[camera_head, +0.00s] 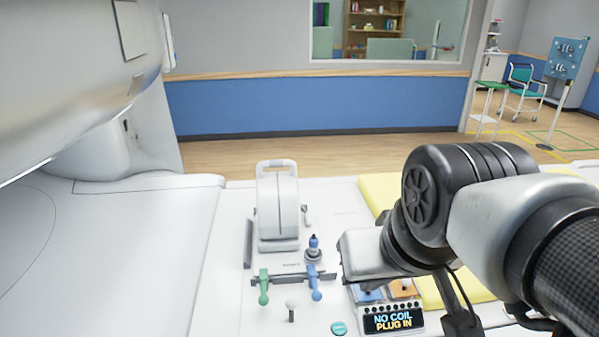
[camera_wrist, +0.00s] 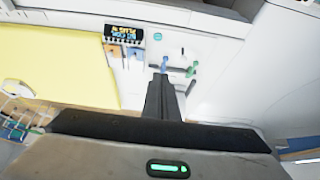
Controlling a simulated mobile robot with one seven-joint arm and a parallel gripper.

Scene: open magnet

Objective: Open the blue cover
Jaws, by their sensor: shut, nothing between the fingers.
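The blue cover (camera_head: 368,296) sits on a small panel below my gripper's hand in the head view, partly hidden by it. It also shows in the wrist view (camera_wrist: 137,54), beside an orange cover (camera_wrist: 114,52) under a dark display. The cover appears closed. My gripper (camera_wrist: 162,80) is shut and empty. In the wrist view its fingertips lie to the lower right of the blue cover, apart from it and overlapping the view of a blue lever. In the head view the hand hangs over the panel, and the fingertips cannot be made out.
The display (camera_head: 393,320) reads "NO COIL PLUG IN". A white handled unit (camera_head: 278,208) rises behind. A yellow pad (camera_head: 380,190) lies behind my arm.

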